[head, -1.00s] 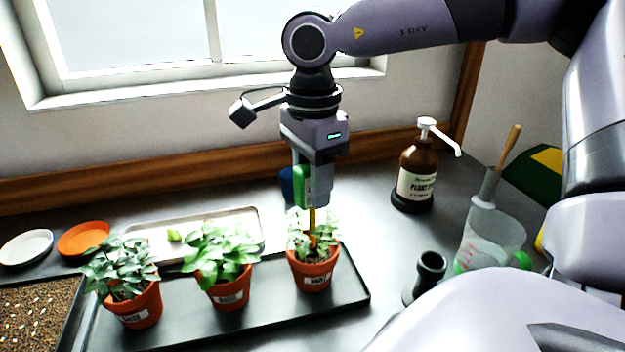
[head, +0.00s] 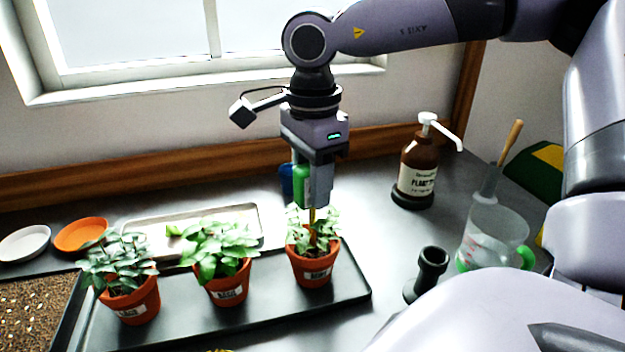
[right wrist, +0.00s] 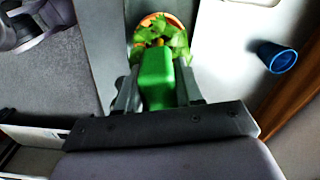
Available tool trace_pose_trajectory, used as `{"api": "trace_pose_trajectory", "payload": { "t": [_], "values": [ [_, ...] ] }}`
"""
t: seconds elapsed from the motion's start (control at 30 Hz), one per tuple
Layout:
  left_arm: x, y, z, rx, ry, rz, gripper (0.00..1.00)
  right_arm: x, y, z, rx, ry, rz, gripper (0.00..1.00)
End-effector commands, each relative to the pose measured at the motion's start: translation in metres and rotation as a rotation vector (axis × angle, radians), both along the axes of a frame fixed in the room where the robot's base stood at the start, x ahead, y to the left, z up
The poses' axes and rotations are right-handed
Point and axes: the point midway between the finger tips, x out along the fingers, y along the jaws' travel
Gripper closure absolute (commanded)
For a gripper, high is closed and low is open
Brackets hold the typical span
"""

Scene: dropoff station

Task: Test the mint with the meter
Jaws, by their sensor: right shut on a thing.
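My right gripper (head: 315,200) is shut on the green meter (head: 301,180) and holds it upright above the rightmost potted plant (head: 313,268). The meter's thin brass probe (head: 312,215) points down into that plant's leaves; its tip is hidden, so I cannot tell how deep it reaches. The right wrist view shows the meter (right wrist: 156,78) between the fingers, over the leaves and orange pot rim. A middle potted plant (head: 230,289) and a left potted plant (head: 134,303) stand beside it. The pot labels are too small to read surely. My left gripper is out of view.
The pots stand on a black tray (head: 275,312). Behind are a pale tray (head: 150,225), a blue cup (head: 287,180), an orange saucer (head: 80,235) and a white saucer (head: 24,243). A brown pump bottle (head: 416,170), a black holder (head: 430,268) and a clear jug (head: 492,240) stand right.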

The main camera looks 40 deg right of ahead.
Motion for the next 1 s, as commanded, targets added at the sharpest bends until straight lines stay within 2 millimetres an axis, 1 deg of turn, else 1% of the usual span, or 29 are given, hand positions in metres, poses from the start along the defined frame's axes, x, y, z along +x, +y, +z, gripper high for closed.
{"api": "trace_pose_trajectory", "payload": {
  "t": [0.33,0.73,1.0],
  "values": [
    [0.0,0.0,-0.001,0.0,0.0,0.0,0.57,0.0,0.0,-0.001,0.0,-0.001,0.0,0.96],
    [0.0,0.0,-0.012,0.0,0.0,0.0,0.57,0.0,0.0,-0.012,0.0,-0.001,0.0,0.96],
    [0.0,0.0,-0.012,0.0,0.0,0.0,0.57,0.0,0.0,-0.011,0.0,-0.001,0.0,0.96]
  ]
}}
